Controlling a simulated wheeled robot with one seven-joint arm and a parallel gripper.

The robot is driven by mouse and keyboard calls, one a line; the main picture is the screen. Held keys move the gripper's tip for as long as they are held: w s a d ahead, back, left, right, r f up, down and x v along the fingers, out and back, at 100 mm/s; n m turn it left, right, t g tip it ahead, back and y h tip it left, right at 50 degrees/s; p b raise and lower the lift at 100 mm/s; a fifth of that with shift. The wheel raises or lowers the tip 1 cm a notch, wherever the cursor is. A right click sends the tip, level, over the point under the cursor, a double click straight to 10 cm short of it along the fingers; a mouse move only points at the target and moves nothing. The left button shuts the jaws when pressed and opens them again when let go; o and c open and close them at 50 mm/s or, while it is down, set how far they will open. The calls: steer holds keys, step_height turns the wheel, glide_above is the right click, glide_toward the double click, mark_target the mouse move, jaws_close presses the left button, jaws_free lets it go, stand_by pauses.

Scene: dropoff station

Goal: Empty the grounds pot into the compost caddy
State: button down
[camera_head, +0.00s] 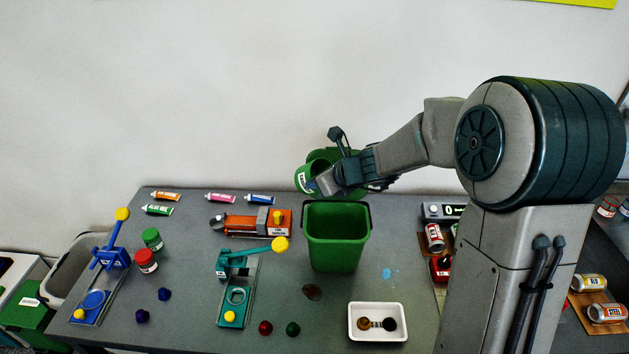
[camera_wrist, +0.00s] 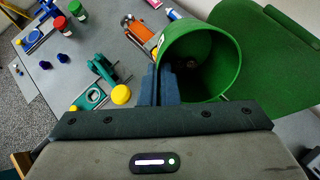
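The compost caddy (camera_head: 337,245) is a tall green bin, upright and open-topped in the middle of the table. A green panel (camera_head: 350,157), apparently its raised lid, shows behind my wrist and at the right of the wrist view (camera_wrist: 275,60). The grounds pot (camera_head: 304,181) is a green round pot with a white label, held above and behind the caddy's rim. My gripper (camera_head: 318,184) is shut on the pot's wall; its dark fingers show in the wrist view (camera_wrist: 167,85). The pot's mouth (camera_wrist: 230,75) faces the wrist camera; its shadowed inside holds something small and pale.
An orange device (camera_head: 255,222) and a teal lever press (camera_head: 240,285) stand left of the caddy. A white tray (camera_head: 377,337) is in front right, and a dark spot (camera_head: 312,292) lies nearby. Paint tubes (camera_head: 226,198) lie at the back.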

steer(key=b, duration=0.3)
steer(key=d+f+t+y+b, duration=0.1)
steer(key=b, duration=0.2)
steer(key=shift+s+f, duration=0.1)
steer(key=shift+s, duration=0.1)
steer(key=shift+s+t+y+b, duration=0.1)
steer(key=shift+t+y+b, duration=0.3)
steer(key=shift+b, duration=0.8)
steer(key=s+d+f+t+y+b, duration=0.3)
steer(key=t+y+b, duration=0.4)
steer(key=b, duration=2.5)
steer(key=shift+s+d+f+m+y+b, duration=0.15)
steer(key=shift+d+f+m+y+b, duration=0.2)
steer(key=shift+d+y, duration=0.6)
steer(key=shift+a+r+y, duration=0.1)
steer(key=shift+r+y, duration=0.1)
steer(key=shift+y, duration=0.05)
steer(key=shift+s, duration=0.1)
